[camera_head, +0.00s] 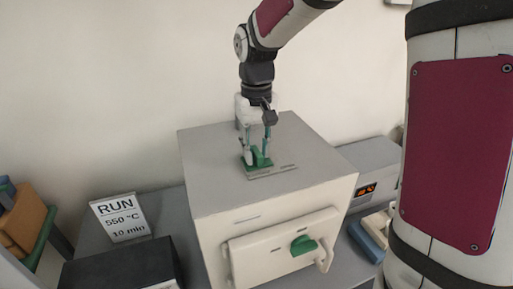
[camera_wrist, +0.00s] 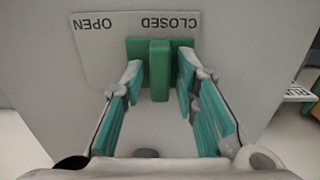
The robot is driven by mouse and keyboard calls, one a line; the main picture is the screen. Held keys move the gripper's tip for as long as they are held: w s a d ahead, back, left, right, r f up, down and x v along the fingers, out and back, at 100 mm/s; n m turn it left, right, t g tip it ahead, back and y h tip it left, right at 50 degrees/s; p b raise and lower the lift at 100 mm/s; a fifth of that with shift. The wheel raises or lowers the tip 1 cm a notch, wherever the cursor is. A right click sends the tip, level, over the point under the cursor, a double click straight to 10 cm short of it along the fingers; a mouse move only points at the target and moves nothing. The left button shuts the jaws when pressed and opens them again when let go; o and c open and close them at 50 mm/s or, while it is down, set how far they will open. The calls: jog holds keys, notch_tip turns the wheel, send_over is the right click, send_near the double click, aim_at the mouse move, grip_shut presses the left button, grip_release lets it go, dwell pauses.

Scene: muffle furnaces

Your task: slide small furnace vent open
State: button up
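The small furnace (camera_head: 215,165) is a pale box with a grey top. Its vent slider (camera_head: 262,159) is a green block with an upright tab on that top. In the wrist view the slider (camera_wrist: 159,68) sits below the word CLOSED on an upside-down label (camera_wrist: 100,45); the word OPEN is to the left. My gripper (camera_head: 257,158) points down over the slider. In the wrist view my gripper (camera_wrist: 159,80) is open, with one finger on each side of the tab and gaps showing between. The vent hole is not clearly visible.
A sign reading RUN 550 °C 10 min (camera_head: 121,217) stands left. A dark box (camera_head: 120,268) is at front left. A grey unit with a lit display (camera_head: 367,188) is right. The wall is behind.

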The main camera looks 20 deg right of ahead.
grip_shut()
jog(key=shift+d+p, duration=0.7)
jog(key=shift+d, duration=2)
jog(key=shift+r, duration=0.1)
jog(key=shift+o, duration=2.2)
grip_release()
jog(key=shift+d, duration=0.15)
jog(key=shift+r, duration=0.1)
notch_tip(320, 180, up, 12)
